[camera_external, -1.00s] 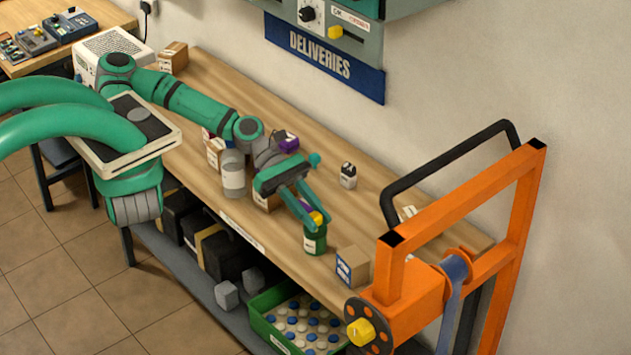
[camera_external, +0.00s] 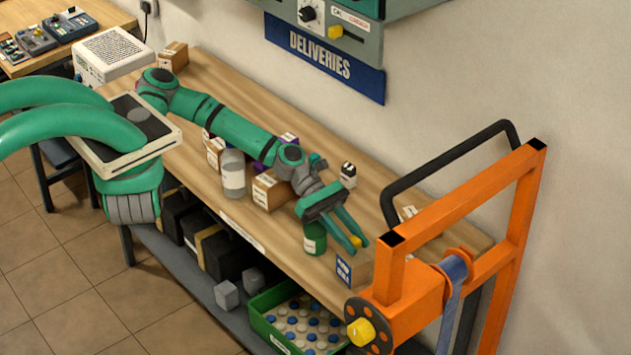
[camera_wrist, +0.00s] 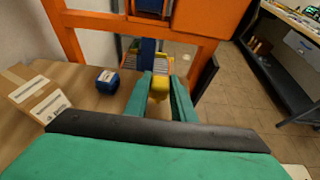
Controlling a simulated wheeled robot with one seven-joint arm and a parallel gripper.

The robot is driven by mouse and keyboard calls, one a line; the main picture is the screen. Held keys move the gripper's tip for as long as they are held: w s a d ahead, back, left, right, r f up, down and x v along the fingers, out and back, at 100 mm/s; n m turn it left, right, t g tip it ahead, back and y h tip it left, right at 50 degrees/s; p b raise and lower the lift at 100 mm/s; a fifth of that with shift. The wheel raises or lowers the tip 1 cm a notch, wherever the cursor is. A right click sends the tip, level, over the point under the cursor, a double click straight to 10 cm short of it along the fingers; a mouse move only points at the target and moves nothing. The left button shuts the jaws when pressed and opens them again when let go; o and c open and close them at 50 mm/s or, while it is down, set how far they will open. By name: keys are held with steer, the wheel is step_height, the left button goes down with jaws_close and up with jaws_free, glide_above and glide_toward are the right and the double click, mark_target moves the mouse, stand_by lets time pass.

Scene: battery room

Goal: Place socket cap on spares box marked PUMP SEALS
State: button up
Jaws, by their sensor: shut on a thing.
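My gripper (camera_external: 358,243) is shut on a small yellow piece (camera_external: 356,241), which I take as the socket cap. The cap also shows between the fingers in the wrist view (camera_wrist: 160,88). My gripper holds it above and slightly behind a cardboard box with a blue label (camera_external: 345,270), near the bench's right end. The gap between cap and box is hard to judge. The lettering on that label is too small to read, so I cannot tell which box is marked PUMP SEALS. Another cardboard box (camera_external: 266,192) stands further left, partly behind my arm.
A green canister (camera_external: 315,240) stands just left of my fingers. An orange frame (camera_external: 455,215) with a blue strap reel (camera_external: 455,268) rises close on the right. A grey bottle (camera_external: 232,175) and a small white-and-black item (camera_external: 348,175) stand on the wooden bench (camera_external: 240,85).

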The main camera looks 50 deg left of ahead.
steer(key=shift+f, duration=0.35)
steer(key=shift+f, duration=0.1)
steer(key=o, duration=1)
